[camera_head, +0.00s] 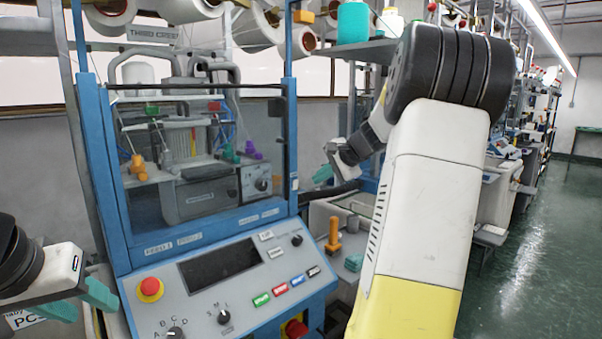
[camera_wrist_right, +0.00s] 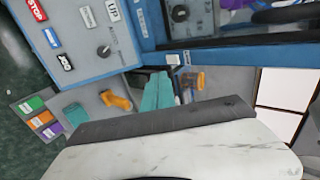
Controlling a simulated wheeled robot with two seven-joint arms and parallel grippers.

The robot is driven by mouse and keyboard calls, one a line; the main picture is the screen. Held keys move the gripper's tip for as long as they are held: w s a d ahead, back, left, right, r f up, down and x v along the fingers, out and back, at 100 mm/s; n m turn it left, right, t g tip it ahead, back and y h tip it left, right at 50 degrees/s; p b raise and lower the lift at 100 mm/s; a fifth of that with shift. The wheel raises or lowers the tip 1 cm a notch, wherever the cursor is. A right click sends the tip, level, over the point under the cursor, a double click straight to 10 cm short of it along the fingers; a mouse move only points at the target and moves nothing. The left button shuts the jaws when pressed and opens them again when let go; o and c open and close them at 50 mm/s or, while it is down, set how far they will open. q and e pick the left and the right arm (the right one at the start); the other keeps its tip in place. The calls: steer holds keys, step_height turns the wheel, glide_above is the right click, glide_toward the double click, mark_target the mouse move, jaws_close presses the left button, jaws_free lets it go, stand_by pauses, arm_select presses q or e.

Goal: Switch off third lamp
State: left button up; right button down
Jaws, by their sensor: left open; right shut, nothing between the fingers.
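No lamp can be made out with certainty. The grey control panel (camera_head: 190,295) of the blue-framed knitting machine carries a row of green (camera_head: 262,299), red (camera_head: 280,289), blue (camera_head: 297,280) and black (camera_head: 313,272) labelled buttons. Whether any is lit cannot be told. My left gripper (camera_head: 80,302), with teal fingers, is open and empty at the panel's left edge. My right gripper (camera_head: 322,175) is shut and empty, right of the machine's window and above the panel's level. Its closed teal fingers also show in the right wrist view (camera_wrist_right: 157,92).
The panel also has a red emergency button (camera_head: 150,288), rotary knobs (camera_head: 223,317) and a dark screen (camera_head: 218,262). An orange lever (camera_head: 334,236) stands right of the panel. My right arm hides much of the right side. Open green floor (camera_head: 535,230) lies further right.

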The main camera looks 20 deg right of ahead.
mark_target(295, 180)
steer(key=w+f, duration=0.1)
steer(key=w, duration=0.1)
steer(key=w+a, duration=0.1)
steer(key=w, duration=0.1)
steer(key=w+a+f, duration=0.1)
steer(key=w, duration=0.1)
steer(key=shift+w+a+f, duration=0.2)
steer(key=shift+f, duration=0.1)
steer(key=shift+w+a+r, duration=0.1)
steer(key=shift+w, duration=0.4)
steer(key=shift+w+a+r, duration=0.25)
steer(key=shift+w, duration=0.3)
steer(key=shift+r, duration=0.8)
